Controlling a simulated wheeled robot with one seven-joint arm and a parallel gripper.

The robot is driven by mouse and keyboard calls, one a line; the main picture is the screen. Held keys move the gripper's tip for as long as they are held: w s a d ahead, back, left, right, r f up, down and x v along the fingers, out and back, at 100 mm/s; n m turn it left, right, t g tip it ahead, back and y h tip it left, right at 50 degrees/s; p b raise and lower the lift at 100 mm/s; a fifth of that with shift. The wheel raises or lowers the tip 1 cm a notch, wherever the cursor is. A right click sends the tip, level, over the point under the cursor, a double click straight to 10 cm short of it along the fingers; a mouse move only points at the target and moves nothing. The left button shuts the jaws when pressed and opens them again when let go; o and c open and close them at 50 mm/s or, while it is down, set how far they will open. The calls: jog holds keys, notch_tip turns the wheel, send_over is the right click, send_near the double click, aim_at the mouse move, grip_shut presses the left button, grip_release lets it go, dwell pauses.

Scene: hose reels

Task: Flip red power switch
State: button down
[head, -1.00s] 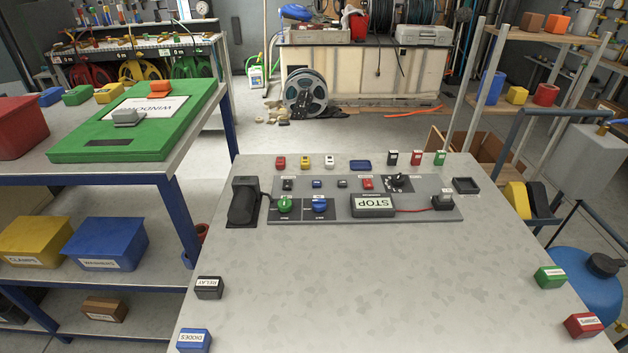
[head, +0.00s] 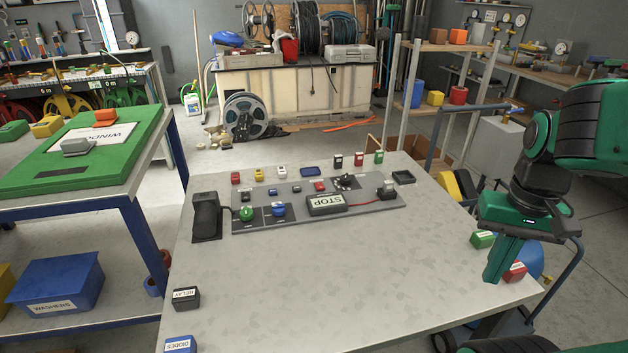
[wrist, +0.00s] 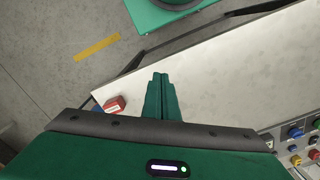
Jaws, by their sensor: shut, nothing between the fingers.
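The grey control panel (head: 350,207) lies on the far part of the light grey table. A small red switch (head: 320,186) sits on its back row, beside a black rotary knob (head: 345,182). The panel also shows at the lower right edge of the wrist view (wrist: 301,146). My gripper (head: 495,277) is above the table's right edge, well to the right of the panel. Its green fingers also show in the wrist view (wrist: 161,80), closed together with nothing between them.
A STOP block (head: 326,205), a green button (head: 246,214) and a blue button (head: 279,210) are also on the panel. A black device (head: 206,216) stands at its left. Red (head: 514,271) and green (head: 483,239) boxes sit near my gripper. The table's middle is clear.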

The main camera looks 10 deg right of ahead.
notch_tip(320, 180, up, 5)
jog(key=n+t, duration=0.3)
jog(key=n, duration=0.3)
send_over(320, 187)
jog(key=s, duration=0.2)
jog(key=shift+s, duration=0.15)
jog(key=x, duration=0.4)
jog(key=s+x, duration=0.1)
jog(key=x, duration=0.8)
jog(key=shift+s+d+f, duration=0.15)
jog(key=shift+f, duration=0.4)
